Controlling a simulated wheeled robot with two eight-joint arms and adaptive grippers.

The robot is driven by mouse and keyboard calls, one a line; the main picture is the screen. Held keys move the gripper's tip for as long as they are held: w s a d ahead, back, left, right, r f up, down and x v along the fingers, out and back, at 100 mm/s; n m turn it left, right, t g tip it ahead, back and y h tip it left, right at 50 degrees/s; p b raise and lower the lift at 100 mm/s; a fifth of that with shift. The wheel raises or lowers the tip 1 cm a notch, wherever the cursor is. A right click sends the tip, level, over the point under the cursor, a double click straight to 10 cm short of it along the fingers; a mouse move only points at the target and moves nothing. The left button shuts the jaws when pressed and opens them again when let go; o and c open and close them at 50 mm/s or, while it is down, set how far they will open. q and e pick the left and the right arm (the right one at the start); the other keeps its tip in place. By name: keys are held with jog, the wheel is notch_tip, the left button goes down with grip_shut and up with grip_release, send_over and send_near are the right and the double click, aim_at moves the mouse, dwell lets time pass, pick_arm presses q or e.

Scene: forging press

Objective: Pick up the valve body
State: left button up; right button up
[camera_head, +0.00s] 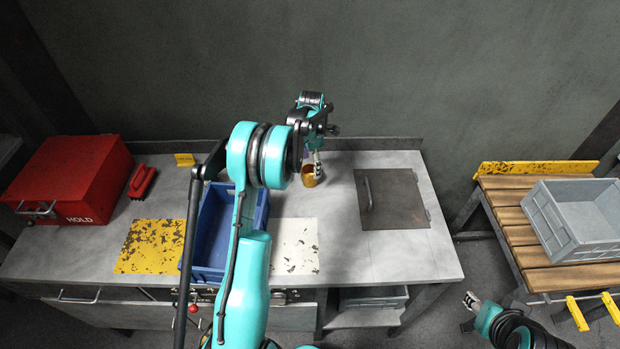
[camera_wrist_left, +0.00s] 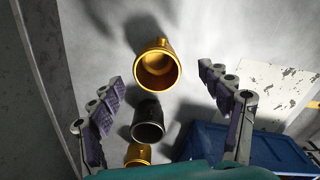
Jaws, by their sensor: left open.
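A gold, hollow, cup-like part (camera_head: 309,177), which looks like the valve body, stands on the grey bench near its back edge. In the left wrist view the nearest gold part (camera_wrist_left: 158,68) lies between the spread fingers, with its round opening facing the camera. A dark cup-like part (camera_wrist_left: 148,121) and a second gold part (camera_wrist_left: 138,154) are lined up below it in that view. My left gripper (camera_head: 313,160) is open and empty, close above the gold part and partly covering it. My right gripper (camera_head: 471,300) is low at the right, away from the bench; its jaws are too small to read.
A blue bin (camera_head: 212,228) stands left of the gold part, partly hidden by my left arm. A dark plate (camera_head: 391,198) lies at right. A grey crate (camera_head: 575,215) sits on a wooden bench.

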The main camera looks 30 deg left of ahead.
aim_at(310, 171)
pick_arm(q)
jog(key=f, duration=0.3)
jog(key=f+b, duration=0.1)
jog(key=f, duration=0.1)
jog(key=shift+w+a, duration=0.1)
jog(key=shift+a, duration=0.2)
jog(key=shift+r, duration=0.1)
jog(key=shift+c, duration=0.3)
jog(key=c, duration=1.5)
jog(key=shift+c, duration=0.3)
jog(key=shift+r, duration=0.15)
